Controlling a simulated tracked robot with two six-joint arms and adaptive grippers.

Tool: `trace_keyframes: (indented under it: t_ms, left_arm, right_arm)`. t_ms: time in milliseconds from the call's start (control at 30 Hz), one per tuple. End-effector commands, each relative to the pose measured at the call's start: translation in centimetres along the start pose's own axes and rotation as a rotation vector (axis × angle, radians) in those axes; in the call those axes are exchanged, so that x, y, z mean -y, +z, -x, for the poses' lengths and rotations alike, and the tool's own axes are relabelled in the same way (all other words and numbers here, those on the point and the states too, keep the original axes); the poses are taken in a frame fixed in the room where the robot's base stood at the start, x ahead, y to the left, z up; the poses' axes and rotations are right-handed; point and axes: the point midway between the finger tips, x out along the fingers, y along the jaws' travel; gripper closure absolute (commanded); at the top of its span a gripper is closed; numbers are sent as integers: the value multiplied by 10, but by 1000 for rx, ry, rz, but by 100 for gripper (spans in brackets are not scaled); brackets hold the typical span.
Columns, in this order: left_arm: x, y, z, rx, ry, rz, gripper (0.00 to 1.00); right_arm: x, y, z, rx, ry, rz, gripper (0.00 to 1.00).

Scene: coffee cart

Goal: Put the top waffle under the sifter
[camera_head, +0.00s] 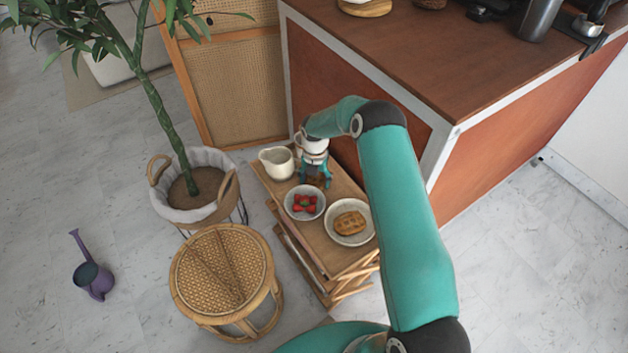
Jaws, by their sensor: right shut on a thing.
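A waffle (349,223) lies in a white bowl (366,236) at the near right of the small wooden cart. I cannot tell how many waffles are stacked there. My right gripper (317,181) points down over the far part of the cart, beyond the bowl. Its teal fingers are close around a small brown thing (318,171) that is too small and shaded to identify. A white, cup-like shape with a loop at its left shows just above the fingers, and I cannot make out a sifter for certain. My left gripper is out of view.
A cream pitcher (277,163) stands left of my right gripper. A bowl of strawberries (305,203) sits between the pitcher and waffle bowl. The brown counter (440,45) rises close behind. A wicker stool (221,270) and a potted plant (190,190) stand left.

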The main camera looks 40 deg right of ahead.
Motion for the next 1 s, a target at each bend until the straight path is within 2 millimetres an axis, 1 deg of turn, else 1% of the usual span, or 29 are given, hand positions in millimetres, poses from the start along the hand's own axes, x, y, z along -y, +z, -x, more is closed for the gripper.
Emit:
trace_keyframes:
  t_ms: [133,167,300,600,767,867,1000]
  left_arm:
    - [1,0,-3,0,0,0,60]
    - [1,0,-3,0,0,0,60]
    - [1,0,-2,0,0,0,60]
    - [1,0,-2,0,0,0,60]
    - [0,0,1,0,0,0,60]
    - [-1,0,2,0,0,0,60]
    - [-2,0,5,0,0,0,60]
  right_arm:
    - [0,0,-3,0,0,0,67]
    - [0,0,-3,0,0,0,31]
    - [0,0,-2,-1,0,0,7]
    - [0,0,-1,0,0,-1,7]
    - [0,0,5,1,1,-1,7]
    - [0,1,17,2,2,-1,7]
    - [-1,1,44,3,3,-1,7]
